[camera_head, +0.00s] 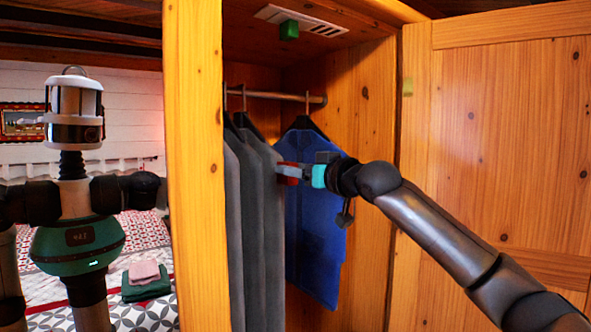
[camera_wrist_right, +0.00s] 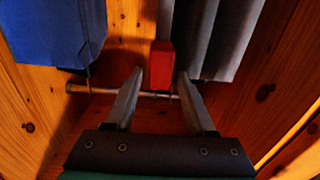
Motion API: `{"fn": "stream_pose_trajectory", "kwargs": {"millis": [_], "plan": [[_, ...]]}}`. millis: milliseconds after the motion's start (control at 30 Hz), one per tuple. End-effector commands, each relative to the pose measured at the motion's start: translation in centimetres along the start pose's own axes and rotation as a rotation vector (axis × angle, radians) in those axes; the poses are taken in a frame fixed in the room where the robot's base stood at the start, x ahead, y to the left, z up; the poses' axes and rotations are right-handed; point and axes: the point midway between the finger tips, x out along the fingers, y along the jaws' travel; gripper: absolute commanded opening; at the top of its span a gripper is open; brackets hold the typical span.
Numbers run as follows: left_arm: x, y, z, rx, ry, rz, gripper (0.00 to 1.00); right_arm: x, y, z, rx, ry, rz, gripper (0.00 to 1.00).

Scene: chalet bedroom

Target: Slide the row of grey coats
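Several grey coats (camera_head: 258,220) hang in a tight row on the rail (camera_head: 262,95), at the left of the open wardrobe. They also show at upper right in the right wrist view (camera_wrist_right: 217,38). My right gripper (camera_head: 285,171) reaches in from the right, in front of the blue garment, with its tip beside the coats' right side. In the right wrist view its two fingers (camera_wrist_right: 160,74) stand apart, with no coat between them. A red block (camera_wrist_right: 161,65) shows between the fingertips; I cannot tell whether it touches them. My left gripper is not in view.
A blue garment (camera_head: 316,225) hangs right of the coats, partly behind my right gripper. The wardrobe's left post (camera_head: 196,180) and open right door (camera_head: 515,150) flank the opening. A robot figure (camera_head: 80,225) stands left, before a bed with folded cloths (camera_head: 146,281).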

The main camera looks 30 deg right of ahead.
Motion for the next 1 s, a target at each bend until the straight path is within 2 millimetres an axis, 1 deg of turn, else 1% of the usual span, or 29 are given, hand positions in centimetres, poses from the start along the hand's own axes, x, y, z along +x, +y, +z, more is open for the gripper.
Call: {"fn": "stream_pose_trajectory", "kwargs": {"millis": [33,67,467,1000], "plan": [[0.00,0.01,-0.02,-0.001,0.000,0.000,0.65,-0.02,0.01,0.00,0.000,0.000,0.000,0.48],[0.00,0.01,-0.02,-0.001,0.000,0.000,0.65,-0.02,0.01,0.00,0.000,0.000,0.000,0.45],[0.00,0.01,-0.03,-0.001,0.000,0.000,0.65,-0.03,0.01,0.00,0.000,0.000,0.000,0.00],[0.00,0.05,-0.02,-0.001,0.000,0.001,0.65,-0.03,0.01,0.01,0.000,-0.001,0.000,0.00]]}}
